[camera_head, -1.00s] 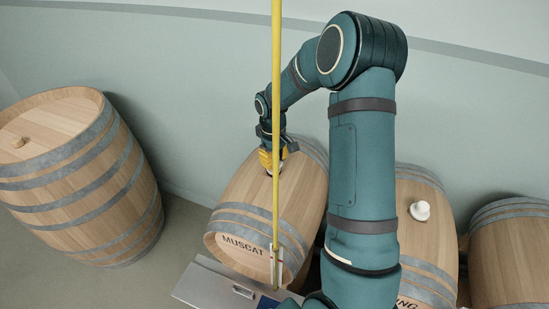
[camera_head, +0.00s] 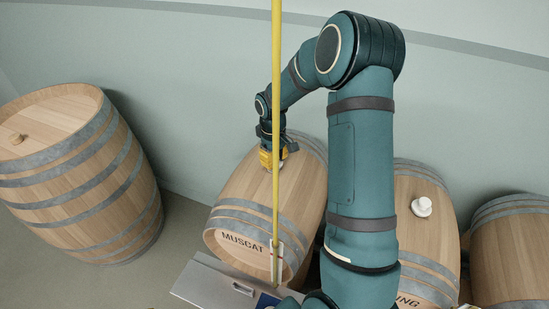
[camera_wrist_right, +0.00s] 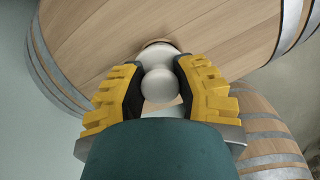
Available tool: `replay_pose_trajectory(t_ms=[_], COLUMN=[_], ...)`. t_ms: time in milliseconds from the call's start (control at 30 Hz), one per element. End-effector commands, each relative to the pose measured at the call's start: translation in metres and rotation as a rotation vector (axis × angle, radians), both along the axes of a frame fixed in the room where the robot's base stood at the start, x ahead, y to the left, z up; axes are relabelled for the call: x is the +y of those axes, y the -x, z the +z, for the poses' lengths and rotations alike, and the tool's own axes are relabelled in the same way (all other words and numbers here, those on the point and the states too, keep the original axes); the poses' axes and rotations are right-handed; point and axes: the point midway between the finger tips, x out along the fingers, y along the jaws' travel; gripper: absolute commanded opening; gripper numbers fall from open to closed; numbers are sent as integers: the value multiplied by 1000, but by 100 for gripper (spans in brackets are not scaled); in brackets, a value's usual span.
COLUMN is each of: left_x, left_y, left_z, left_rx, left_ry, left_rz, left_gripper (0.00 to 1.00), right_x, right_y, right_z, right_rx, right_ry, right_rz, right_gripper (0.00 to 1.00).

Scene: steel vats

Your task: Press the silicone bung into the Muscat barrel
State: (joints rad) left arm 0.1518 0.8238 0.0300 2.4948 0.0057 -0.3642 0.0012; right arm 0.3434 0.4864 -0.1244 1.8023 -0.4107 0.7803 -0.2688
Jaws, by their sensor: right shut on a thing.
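The Muscat barrel (camera_head: 300,195) lies on its side in the head view, with MUSCAT printed on its near end. My right gripper (camera_head: 268,160) is at the top of its side. In the right wrist view, the gripper (camera_wrist_right: 160,78) is shut on the white silicone bung (camera_wrist_right: 161,84), with its yellow fingers on both sides of the knob. The bung is at the brown-rimmed hole in the barrel (camera_wrist_right: 100,40); its lower part is hidden, so I cannot tell how deep it sits. My left gripper is not in view.
An upright barrel (camera_head: 95,195) stands at the left. Another lying barrel (camera_head: 415,240) with a white bung (camera_head: 422,207) is right of my arm, and a further barrel (camera_head: 510,245) is at the right edge. A thin yellow pole (camera_head: 276,90) crosses in front of the Muscat barrel.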

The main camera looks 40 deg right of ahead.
Motion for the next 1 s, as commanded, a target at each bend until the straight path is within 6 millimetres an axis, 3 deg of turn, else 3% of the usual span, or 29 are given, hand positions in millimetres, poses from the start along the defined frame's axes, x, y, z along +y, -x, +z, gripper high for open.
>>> replay_pose_trajectory(t_ms=[567, 600, 700, 1000], left_x=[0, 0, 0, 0], left_y=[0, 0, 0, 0], left_z=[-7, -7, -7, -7], left_rx=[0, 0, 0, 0], left_ry=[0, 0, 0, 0], left_rz=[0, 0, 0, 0], left_gripper=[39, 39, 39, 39], right_x=[1, 1, 1, 0], right_y=[1, 1, 1, 0], right_z=[-12, -12, -11, -10], right_rx=[4, 4, 4, 2], right_ry=[-2, -2, -2, -1], right_rz=[0, 0, 0, 0], right_gripper=[0, 36, 64, 64])
